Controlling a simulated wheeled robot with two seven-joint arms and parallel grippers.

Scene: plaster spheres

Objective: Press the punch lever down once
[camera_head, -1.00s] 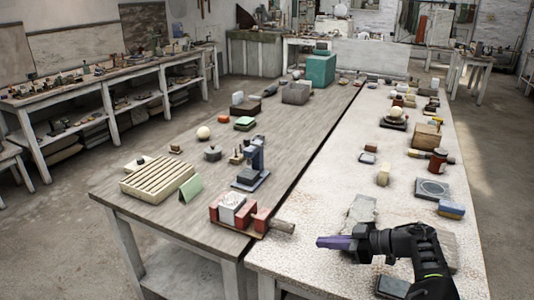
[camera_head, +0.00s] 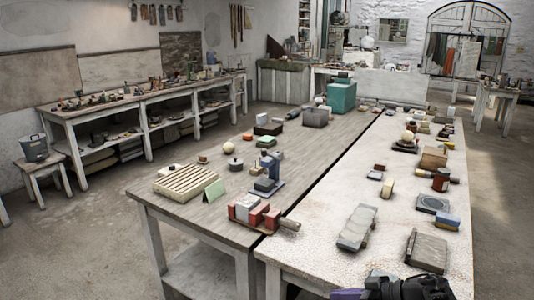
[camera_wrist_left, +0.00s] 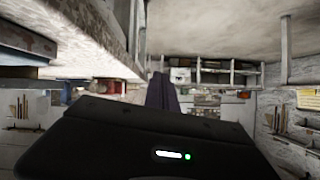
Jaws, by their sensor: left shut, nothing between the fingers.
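The punch is a small blue upright press (camera_head: 272,170) on the grey-brown wooden table, left of the seam between the two tabletops. Its lever is too small to make out clearly. My left gripper (camera_head: 346,294), with purple fingers, is at the bottom edge of the head view, to the right of the press and much nearer to me. It is shut and empty, well apart from the press. Its purple fingers (camera_wrist_left: 162,92) also show in the left wrist view, above the dark gripper body.
A red vise-like block (camera_head: 256,212) stands in front of the press. A green card (camera_head: 214,189) and a slatted cream tray (camera_head: 187,182) are left of it. A grey slab (camera_head: 357,227) and a dark slab (camera_head: 427,250) lie on the pale tabletop. Bare pale surface lies between.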

